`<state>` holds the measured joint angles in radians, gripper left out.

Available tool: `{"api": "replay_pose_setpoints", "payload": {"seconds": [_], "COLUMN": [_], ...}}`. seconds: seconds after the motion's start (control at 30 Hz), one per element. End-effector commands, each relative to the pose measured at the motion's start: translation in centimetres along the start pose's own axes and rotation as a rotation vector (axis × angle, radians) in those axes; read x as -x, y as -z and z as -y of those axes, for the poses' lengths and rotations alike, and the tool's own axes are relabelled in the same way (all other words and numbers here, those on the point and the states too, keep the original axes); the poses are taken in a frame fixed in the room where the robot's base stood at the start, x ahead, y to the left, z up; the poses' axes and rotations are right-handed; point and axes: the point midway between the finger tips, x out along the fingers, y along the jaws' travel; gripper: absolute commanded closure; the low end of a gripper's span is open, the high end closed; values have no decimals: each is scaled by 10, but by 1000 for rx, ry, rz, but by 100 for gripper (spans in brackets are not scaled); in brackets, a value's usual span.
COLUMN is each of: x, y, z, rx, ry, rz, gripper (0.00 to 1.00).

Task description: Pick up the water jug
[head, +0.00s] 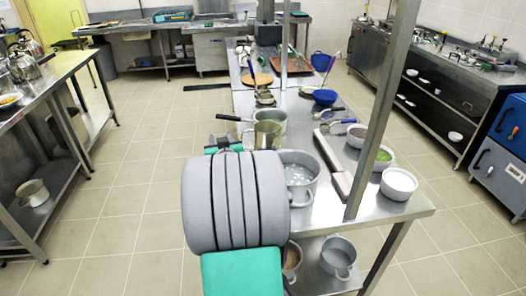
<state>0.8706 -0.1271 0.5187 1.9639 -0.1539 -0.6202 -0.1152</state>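A greenish-grey, see-through vessel (268,136), which looks like the water jug, stands on the steel table just beyond my arm. Its lower part is hidden by my grey arm link. My gripper (226,141) shows only as small dark parts above the arm, left of the vessel and near the table's left edge. The arm hides most of it, so I cannot tell how its fingers stand or whether they touch anything.
A large pot (299,177) stands right of my arm, and a saucepan (268,118) behind the vessel. White bowls (398,185) and a long tray (334,166) lie to the right. A table post (379,120) rises there. The floor (140,200) at left is clear.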

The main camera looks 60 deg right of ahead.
Motion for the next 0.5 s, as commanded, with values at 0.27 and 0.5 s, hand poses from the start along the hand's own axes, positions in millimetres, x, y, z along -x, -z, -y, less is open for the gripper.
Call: {"api": "replay_pose_setpoints", "payload": {"seconds": [0.27, 0.5], "x": [-9, -18], "y": [-12, -70], "z": [-74, -73], "rx": [-17, -18], "ry": [-126, -126], "rz": [-154, -152], "gripper": [62, 62]}}
